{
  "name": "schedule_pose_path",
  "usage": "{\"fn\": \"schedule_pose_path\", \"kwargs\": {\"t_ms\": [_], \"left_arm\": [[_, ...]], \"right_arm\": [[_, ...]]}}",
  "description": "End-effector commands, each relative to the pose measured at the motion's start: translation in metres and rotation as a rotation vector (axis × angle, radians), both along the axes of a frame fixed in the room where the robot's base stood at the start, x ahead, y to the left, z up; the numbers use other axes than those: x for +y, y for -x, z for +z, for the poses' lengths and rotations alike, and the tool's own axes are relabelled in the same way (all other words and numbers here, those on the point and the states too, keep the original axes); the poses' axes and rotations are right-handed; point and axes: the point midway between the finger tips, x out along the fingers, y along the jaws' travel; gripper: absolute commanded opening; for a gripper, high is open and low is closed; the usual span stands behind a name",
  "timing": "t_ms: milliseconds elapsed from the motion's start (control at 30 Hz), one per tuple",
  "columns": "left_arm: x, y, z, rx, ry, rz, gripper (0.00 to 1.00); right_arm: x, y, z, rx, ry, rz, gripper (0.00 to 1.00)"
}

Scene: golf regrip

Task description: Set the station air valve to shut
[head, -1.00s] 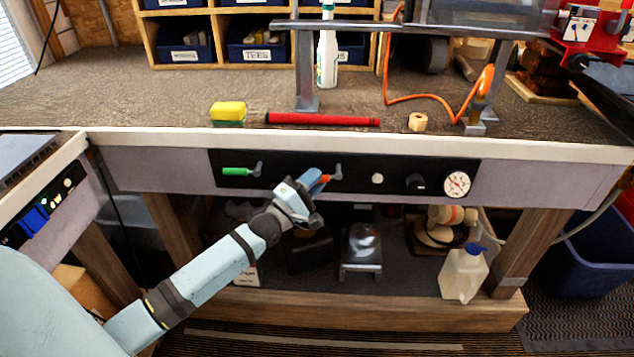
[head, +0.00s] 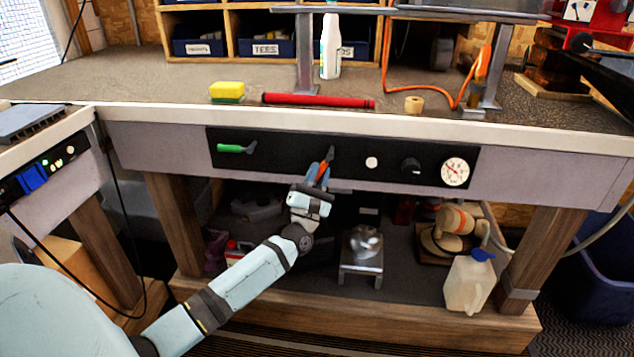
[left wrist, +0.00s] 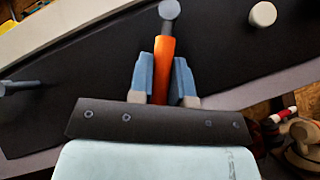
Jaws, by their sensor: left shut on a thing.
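The black control panel (head: 285,160) on the bench front carries an orange-handled valve lever (head: 322,171) and a green-handled lever (head: 236,148). The orange handle hangs down and slightly left from its grey pivot in the head view; the green one points left. My left gripper (head: 318,176) is shut on the orange handle, with a blue finger on each side. The left wrist view shows the orange handle (left wrist: 165,62) between the fingers of the left gripper (left wrist: 162,80), below its grey pivot. No label for either valve is readable. My right gripper is not in view.
A white button (head: 371,162), a black knob (head: 410,165) and a dial gauge (head: 455,172) sit to the right on the panel. A red grip (head: 318,101), a yellow-green sponge (head: 227,91) and a spray bottle (head: 330,48) are on the bench. A jug (head: 467,283) stands on the lower shelf.

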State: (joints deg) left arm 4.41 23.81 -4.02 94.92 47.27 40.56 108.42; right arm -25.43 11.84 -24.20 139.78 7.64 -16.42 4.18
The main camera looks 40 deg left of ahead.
Motion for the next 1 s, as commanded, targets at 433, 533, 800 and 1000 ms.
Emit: {"fn": "schedule_pose_path", "kwargs": {"t_ms": [433, 533, 800, 1000], "left_arm": [[-0.018, -0.011, -0.01, -0.189, 0.306, -0.001, 0.0], [-0.02, -0.012, -0.009, -0.214, 0.349, -0.002, 0.0], [-0.024, -0.014, -0.008, -0.255, 0.415, 0.001, 0.0], [-0.024, -0.015, -0.007, -0.262, 0.428, 0.0, 0.0]], "right_arm": [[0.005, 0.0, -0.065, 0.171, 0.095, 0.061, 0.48], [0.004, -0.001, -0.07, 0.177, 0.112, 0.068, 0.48], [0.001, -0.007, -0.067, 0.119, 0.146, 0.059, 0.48], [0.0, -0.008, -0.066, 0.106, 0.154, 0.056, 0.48]]}}
